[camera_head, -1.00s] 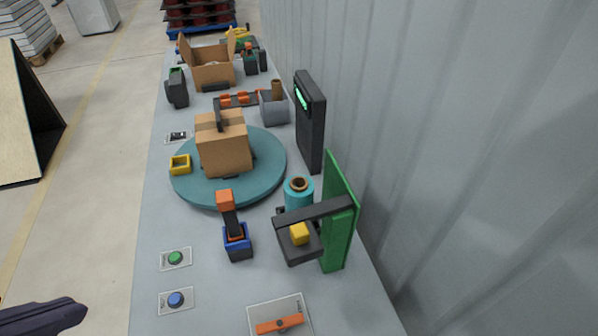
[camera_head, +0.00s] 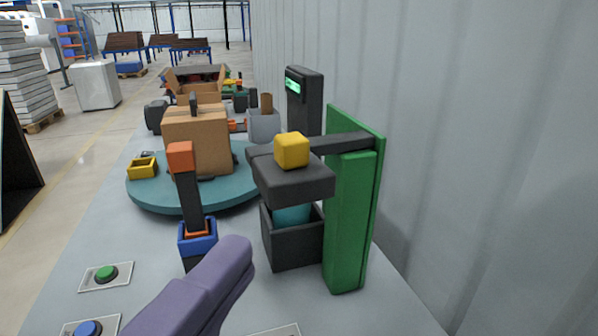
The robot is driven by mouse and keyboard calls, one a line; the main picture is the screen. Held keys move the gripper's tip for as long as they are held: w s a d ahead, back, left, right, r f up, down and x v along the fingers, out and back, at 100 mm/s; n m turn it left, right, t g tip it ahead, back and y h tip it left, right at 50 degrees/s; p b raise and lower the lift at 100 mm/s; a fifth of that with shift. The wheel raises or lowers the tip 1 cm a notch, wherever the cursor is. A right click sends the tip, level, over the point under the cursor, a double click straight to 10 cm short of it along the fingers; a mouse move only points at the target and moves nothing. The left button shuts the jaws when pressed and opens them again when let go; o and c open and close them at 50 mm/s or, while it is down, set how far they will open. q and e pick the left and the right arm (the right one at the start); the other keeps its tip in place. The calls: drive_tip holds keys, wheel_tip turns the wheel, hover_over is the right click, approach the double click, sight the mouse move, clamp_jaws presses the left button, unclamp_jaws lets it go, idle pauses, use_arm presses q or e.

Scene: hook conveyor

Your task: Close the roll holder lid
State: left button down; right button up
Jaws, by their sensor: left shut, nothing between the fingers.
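The roll holder is a dark open-topped box (camera_head: 296,252) beside an upright green panel (camera_head: 348,222). A teal roll (camera_head: 291,215) partly shows inside the box. A dark slab with a yellow knob (camera_head: 291,150), which looks like the lid (camera_head: 292,184), is raised above the box with a gap below it. A dark bar (camera_head: 345,144) runs from the slab to the green panel. My left gripper (camera_head: 238,262), purple, is shut and empty, in front of the box and lower left of the lid, apart from it in the picture. My right gripper is not in view.
A blue base with an orange-topped lever (camera_head: 187,190) stands left of the holder. Behind is a teal turntable (camera_head: 150,199) with a cardboard box (camera_head: 212,138). Green (camera_head: 106,274) and blue (camera_head: 87,328) buttons lie at left. A corrugated wall (camera_head: 460,150) bounds the right.

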use_arm(q)
drive_tip(key=p, duration=0.4)
approach(302, 152)
drive_tip(key=w+d, duration=0.2)
drive_tip(key=d, duration=0.2)
drive_tip(key=shift+w+a+r+p, duration=0.1)
drive_tip(key=shift+w+a+p, duration=0.15)
drive_tip(key=shift+w, duration=0.3)
drive_tip(key=shift+w+a+p, duration=0.1)
drive_tip(key=shift+w+a, duration=0.25)
drive_tip(key=shift+w, duration=0.2)
drive_tip(key=shift+w+a, duration=0.3)
drive_tip(key=shift+w, duration=0.35)
drive_tip(key=shift+a+m+h, duration=0.1)
drive_tip(key=shift+m+h, duration=0.2)
